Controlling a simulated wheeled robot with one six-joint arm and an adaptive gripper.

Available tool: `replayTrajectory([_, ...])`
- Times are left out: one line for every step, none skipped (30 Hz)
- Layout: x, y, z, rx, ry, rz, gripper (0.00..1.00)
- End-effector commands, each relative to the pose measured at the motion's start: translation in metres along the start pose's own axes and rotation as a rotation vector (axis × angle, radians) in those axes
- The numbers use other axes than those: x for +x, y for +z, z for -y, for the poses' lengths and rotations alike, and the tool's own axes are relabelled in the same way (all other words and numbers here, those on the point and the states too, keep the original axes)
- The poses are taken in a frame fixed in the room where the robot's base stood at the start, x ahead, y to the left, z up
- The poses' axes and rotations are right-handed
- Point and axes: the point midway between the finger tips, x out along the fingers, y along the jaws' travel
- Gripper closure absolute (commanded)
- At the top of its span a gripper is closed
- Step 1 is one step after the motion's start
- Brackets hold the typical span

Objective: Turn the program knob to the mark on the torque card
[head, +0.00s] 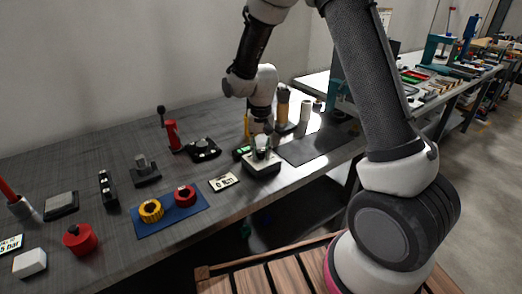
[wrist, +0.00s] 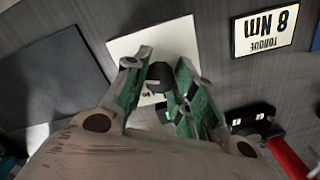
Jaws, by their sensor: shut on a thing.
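The program knob (wrist: 158,75) is dark and round and stands on a white-topped box (wrist: 124,44). The box (head: 263,168) also shows in the head view near the table's front edge. My gripper (wrist: 162,72) reaches down from above with its green fingers on either side of the knob, shut on it. In the head view my gripper (head: 262,142) hides most of the knob. The fingers cover part of the box top, and I cannot read where the knob points. The torque card (wrist: 264,30) reads "TORQUE 8 Nm", upside down in the wrist view. The card (head: 223,182) lies left of the box in the head view.
A dark flat mat (head: 304,148) lies right of the box. A black device (head: 203,149) and a red-handled tool (head: 173,134) stand to its left and behind. A blue mat (head: 162,218) holds a yellow ring (head: 151,210) and a red ring (head: 185,195).

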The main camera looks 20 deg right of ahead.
Motion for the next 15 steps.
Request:
replayTrajectory([-0.0005, -0.0006, 0.0004, 0.023, -0.001, -0.002, 0.98])
replayTrajectory([-0.0005, -0.0006, 0.0004, 0.038, -0.001, -0.002, 0.98])
replayTrajectory([-0.0006, -0.0006, 0.0004, 0.055, -0.001, -0.002, 0.98])
replayTrajectory([-0.0005, -0.0006, 0.0005, 0.067, -0.001, -0.002, 0.98])
replayTrajectory([-0.0005, -0.0006, 0.0005, 0.078, -0.001, -0.002, 0.98])
replayTrajectory([-0.0006, -0.0006, 0.0005, 0.089, -0.001, -0.002, 0.98])
replayTrajectory([-0.0006, -0.0006, 0.0005, 0.098, -0.001, -0.002, 0.98])
replayTrajectory([-0.0006, -0.0006, 0.0005, 0.105, -0.001, -0.002, 0.98])
replayTrajectory([-0.0005, -0.0006, 0.0005, 0.113, -0.001, -0.002, 0.98])
replayTrajectory([-0.0005, -0.0006, 0.0005, 0.117, -0.001, -0.002, 0.98])
replayTrajectory([-0.0005, -0.0006, 0.0005, 0.122, -0.001, -0.002, 0.98])
replayTrajectory([-0.0005, -0.0006, 0.0005, 0.127, -0.001, -0.002, 0.98])
replayTrajectory([-0.0006, -0.0007, 0.0006, 0.129, -0.001, -0.002, 0.98])
replayTrajectory([-0.0006, -0.0007, 0.0006, 0.131, -0.001, -0.002, 0.98])
replayTrajectory([-0.0006, -0.0007, 0.0006, 0.133, -0.001, -0.002, 0.98])
